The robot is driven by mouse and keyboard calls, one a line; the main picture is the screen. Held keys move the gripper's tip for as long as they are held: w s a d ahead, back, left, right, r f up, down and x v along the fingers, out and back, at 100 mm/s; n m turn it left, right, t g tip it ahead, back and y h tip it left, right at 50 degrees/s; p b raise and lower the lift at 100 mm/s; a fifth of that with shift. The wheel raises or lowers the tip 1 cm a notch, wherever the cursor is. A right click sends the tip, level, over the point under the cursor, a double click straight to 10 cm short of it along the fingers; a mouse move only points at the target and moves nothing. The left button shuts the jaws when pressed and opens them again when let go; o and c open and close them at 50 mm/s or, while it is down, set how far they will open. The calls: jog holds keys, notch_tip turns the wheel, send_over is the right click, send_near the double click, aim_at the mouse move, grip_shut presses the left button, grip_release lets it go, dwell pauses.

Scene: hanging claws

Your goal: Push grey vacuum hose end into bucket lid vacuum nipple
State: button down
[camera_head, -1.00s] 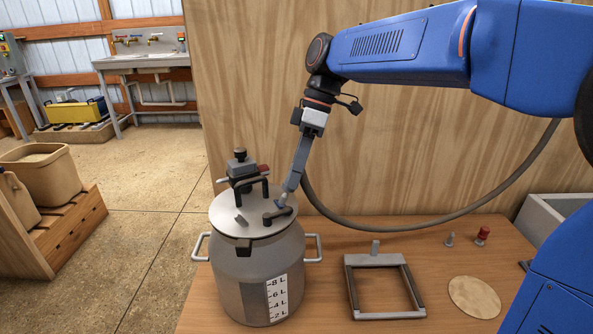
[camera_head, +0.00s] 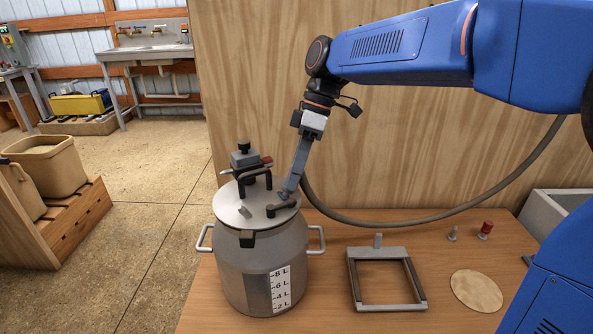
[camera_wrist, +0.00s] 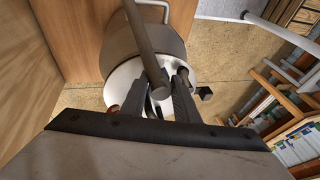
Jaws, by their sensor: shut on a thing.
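A steel bucket (camera_head: 243,268) with a litre scale and a pale lid (camera_head: 234,212) stands on the bench, and its top shows in the wrist view (camera_wrist: 124,72). My gripper (camera_head: 286,194) points down over the lid's right part, its fingertips close above it. In the wrist view my gripper (camera_wrist: 168,98) is shut on the grey hose (camera_wrist: 145,50), which also shows in the head view (camera_head: 400,221). A dark bent fitting (camera_head: 284,209) lies on the lid by the fingertips; I cannot tell whether the hose touches the nipple.
A black clamp-like unit (camera_head: 245,165) stands on the lid, left of my gripper. A square frame (camera_head: 375,254), a round disc (camera_head: 476,291) and a small red-topped part (camera_head: 486,230) lie right of the bucket. A wooden wall (camera_head: 260,80) rises behind.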

jog(key=shift+a+f, duration=0.2)
jog(key=shift+f, duration=0.15)
jog(key=c, duration=1.3)
grip_release()
